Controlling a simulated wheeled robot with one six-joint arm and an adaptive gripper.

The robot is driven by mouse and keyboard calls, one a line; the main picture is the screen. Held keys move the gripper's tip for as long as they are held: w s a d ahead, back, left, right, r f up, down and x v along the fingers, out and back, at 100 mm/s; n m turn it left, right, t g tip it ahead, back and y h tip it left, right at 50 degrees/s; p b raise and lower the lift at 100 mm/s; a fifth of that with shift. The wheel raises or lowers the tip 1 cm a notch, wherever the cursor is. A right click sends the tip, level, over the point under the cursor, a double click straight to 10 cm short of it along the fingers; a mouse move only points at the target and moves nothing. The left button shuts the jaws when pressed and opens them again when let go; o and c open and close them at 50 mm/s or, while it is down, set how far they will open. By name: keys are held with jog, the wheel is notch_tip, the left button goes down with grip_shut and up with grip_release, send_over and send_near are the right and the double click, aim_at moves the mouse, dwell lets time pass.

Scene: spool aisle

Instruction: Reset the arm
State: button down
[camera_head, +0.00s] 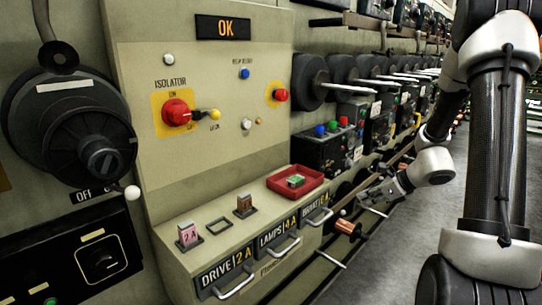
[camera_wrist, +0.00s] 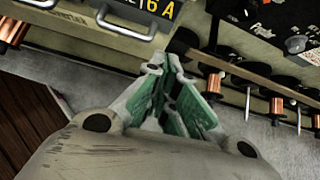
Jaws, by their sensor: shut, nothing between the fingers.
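My arm reaches down from the right in the head view, bent at the elbow. My gripper (camera_head: 368,194) hangs low beside the right end of the fuse panel, in front of the spool racks. The wrist view shows its grey fingers with green pads (camera_wrist: 165,70) closed together, with nothing held. The fingers point towards the lower edge of the panel, near the drawer labelled 6 A (camera_wrist: 128,15), and appear apart from it.
The sloped panel holds a pink 2A fuse (camera_head: 188,237), an empty holder (camera_head: 218,225), a brown fuse (camera_head: 244,207) and a red tray (camera_head: 310,186) with a green fuse (camera_head: 296,181). Copper spools (camera_head: 347,228) and rods jut out near my gripper. Grey floor (camera_head: 395,265) lies open below.

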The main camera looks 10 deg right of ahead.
jog(key=s+a+r+n+g, duration=0.25)
jog(key=s+n+g, duration=0.25)
jog(key=s+n, duration=0.85)
jog(key=s+a+r+n+t+h, duration=0.1)
jog(key=s+r+n+h, duration=0.1)
jog(key=s+r+n, duration=0.5)
jog(key=s+r+n+t+h, duration=0.1)
jog(key=s+r+n+h, duration=0.2)
jog(key=s+r+n, duration=0.4)
notch_tip(320, 180, up, 5)
jog(key=shift+s+a+r+h, duration=0.1)
jog(key=shift+s+a+h, duration=0.2)
jog(key=shift+a, duration=0.05)
jog(key=shift+a, duration=0.1)
